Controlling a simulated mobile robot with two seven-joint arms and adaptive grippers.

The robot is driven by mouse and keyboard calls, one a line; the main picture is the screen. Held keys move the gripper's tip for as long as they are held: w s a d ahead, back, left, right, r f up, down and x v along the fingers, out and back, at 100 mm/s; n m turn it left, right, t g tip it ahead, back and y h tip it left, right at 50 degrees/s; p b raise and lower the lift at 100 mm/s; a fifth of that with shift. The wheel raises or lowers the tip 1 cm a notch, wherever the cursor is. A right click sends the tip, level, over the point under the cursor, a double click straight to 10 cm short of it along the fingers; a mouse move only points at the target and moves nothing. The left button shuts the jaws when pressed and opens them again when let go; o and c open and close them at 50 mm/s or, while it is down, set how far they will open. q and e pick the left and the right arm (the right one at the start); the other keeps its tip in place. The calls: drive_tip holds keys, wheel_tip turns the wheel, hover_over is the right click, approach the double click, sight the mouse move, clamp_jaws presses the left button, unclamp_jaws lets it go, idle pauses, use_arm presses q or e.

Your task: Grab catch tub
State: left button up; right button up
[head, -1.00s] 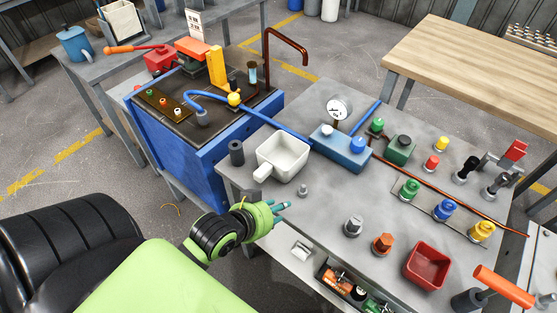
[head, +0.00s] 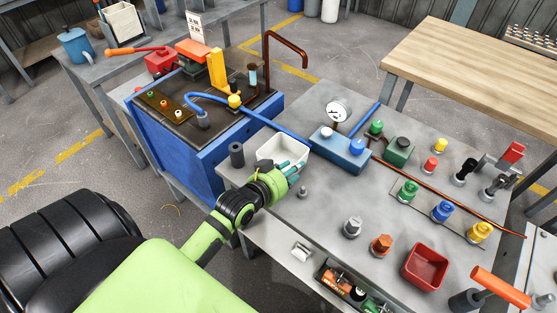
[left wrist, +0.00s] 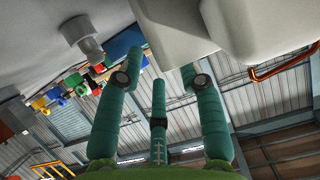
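The catch tub is the white, open-topped tub (head: 283,146) at the left end of the grey bench. My left gripper (head: 294,172) is at its near side in the head view and hides its handle and lower front. In the left wrist view the pale tub (left wrist: 265,25) fills the top right, with a blunt handle-like part reaching between and above the fingertips. The teal fingers of my left gripper (left wrist: 162,72) are spread, with no clear grip on the tub. Whether a finger touches it I cannot tell. My right gripper is not in view.
A dark grey cylinder (head: 237,153) stands left of the tub, and a small grey knob (head: 303,192) is close to the gripper's right. A blue hose (head: 262,122) runs behind the tub. A red bin (head: 425,266) sits farther right.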

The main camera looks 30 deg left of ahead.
use_arm(q)
drive_tip(key=x, duration=0.4)
drive_tip(key=shift+a, duration=0.2)
drive_tip(key=shift+r, duration=0.1)
clamp_jaws()
drive_tip(key=shift+r, duration=0.1)
